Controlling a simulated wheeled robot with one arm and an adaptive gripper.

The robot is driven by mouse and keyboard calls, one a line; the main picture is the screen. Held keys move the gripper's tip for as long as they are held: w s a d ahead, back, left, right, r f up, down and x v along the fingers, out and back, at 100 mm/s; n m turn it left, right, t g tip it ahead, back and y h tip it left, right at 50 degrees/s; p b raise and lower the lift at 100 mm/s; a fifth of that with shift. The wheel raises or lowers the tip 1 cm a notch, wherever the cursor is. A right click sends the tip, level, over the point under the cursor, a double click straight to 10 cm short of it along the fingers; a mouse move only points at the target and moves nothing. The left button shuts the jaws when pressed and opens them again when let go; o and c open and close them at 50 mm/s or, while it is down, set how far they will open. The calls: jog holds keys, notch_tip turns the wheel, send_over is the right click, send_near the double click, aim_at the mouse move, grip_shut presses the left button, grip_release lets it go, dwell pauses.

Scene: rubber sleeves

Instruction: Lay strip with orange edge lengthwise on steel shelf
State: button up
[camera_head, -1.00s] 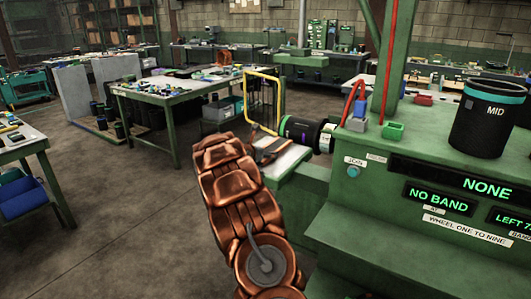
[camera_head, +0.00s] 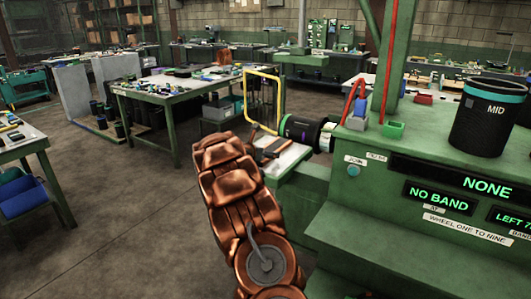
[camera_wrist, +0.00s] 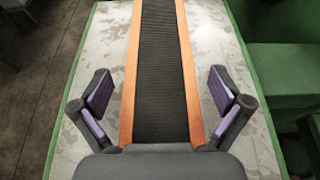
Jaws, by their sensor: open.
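A black ribbed strip with orange edges (camera_wrist: 160,70) lies lengthwise along a pale, worn steel shelf (camera_wrist: 95,60) with a green rim in the wrist view. The strip runs from the far edge of the picture down to my gripper, which hides its near end. My gripper (camera_wrist: 160,92) is open, with one purple-padded finger on each side of the strip and clear gaps between. In the head view the strip (camera_head: 276,147) shows small on the shelf (camera_head: 291,157), beside the end of my copper arm. My arm hides most of my gripper there.
A dark roller (camera_head: 298,130) stands just behind the shelf, near a yellow frame (camera_head: 262,72). The green machine (camera_head: 430,205) with lit displays fills the right, with a black MID sleeve (camera_head: 488,118) on top. Open floor lies to the left.

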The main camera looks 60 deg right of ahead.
jog(key=v, duration=1.2)
jog(key=shift+s, duration=0.1)
jog(key=s+a+f+m+y, duration=0.1)
jog(key=s+a+m+y, duration=0.3)
jog(key=s+a, duration=0.7)
jog(key=s+a+f+m+g+y+p, duration=0.1)
jog(key=s+a+m+y, duration=0.4)
jog(key=a, duration=1.8)
jog(key=s+a+f+m+g+y, duration=0.1)
jog(key=s+a+m+y, duration=0.3)
jog(key=s+a+m, duration=0.5)
jog(key=s+a+f, duration=0.1)
jog(key=s+a, duration=0.7)
jog(key=a, duration=0.1)
jog(key=shift+f+y, duration=0.25)
jog(key=shift+y, duration=0.05)
